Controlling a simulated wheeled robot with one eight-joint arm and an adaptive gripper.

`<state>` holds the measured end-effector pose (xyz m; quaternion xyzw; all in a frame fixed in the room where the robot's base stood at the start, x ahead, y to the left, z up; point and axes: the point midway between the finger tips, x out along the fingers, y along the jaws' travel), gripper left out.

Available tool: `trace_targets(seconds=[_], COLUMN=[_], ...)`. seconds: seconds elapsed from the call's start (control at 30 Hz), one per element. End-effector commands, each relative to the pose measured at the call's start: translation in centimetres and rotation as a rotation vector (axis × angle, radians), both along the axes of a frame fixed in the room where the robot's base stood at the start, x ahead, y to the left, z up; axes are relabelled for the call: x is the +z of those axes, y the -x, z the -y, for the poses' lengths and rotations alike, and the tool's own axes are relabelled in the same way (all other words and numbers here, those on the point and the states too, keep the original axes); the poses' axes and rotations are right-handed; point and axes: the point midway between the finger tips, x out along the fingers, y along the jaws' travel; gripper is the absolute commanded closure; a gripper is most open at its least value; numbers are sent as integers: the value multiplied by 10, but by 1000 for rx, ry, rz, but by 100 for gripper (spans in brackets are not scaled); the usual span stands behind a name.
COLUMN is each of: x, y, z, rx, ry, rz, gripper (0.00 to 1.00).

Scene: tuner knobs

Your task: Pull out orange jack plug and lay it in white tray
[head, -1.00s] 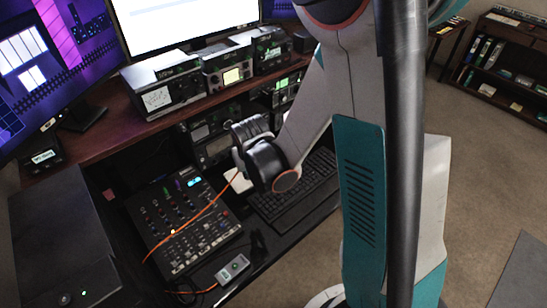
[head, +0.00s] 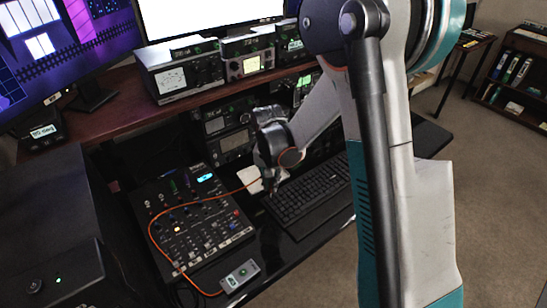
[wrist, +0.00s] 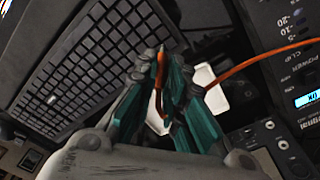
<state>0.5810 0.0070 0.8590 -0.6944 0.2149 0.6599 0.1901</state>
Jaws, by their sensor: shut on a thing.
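My gripper (head: 271,182) is shut on the orange jack plug (wrist: 159,58), which shows between the fingertips in the wrist view. Its orange cable (head: 151,226) runs from the gripper in a slack curve over the mixer to a small grey box (head: 240,275). The white tray (head: 249,175) lies between the mixer and the keyboard, partly hidden by the gripper. In the wrist view the tray (wrist: 216,92) shows behind and beside the fingers. I cannot tell the plug's height above it.
The black mixer (head: 190,222) with knobs stands left of the tray. A black keyboard (head: 308,200) lies to the right, close to the gripper. Radio units (head: 180,72) sit on the wooden shelf behind, and its edge overhangs the desk. A dark cabinet (head: 50,220) stands at the left.

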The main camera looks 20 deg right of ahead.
Motion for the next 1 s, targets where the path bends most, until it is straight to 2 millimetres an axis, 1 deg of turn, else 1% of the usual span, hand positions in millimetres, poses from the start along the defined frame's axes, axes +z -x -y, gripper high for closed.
trace_targets(seconds=[0.03,0.23,0.4,0.5,0.6,0.73,0.87,1.0], x=[-6,-11,-9,-6,-2,5,9,6], y=[-10,-36,-59,-73,-85,-98,-105,-106], z=[3,7,14,19,27,35,40,41], rx=[-101,-526,-838,-989,-1106,-1197,-1233,-1240], ry=[-46,-303,-555,-703,-833,-954,-1009,-1019], rz=[-42,-177,-211,-200,-177,-145,-126,-123], gripper=[100,100,100,100,100,100,100,100])
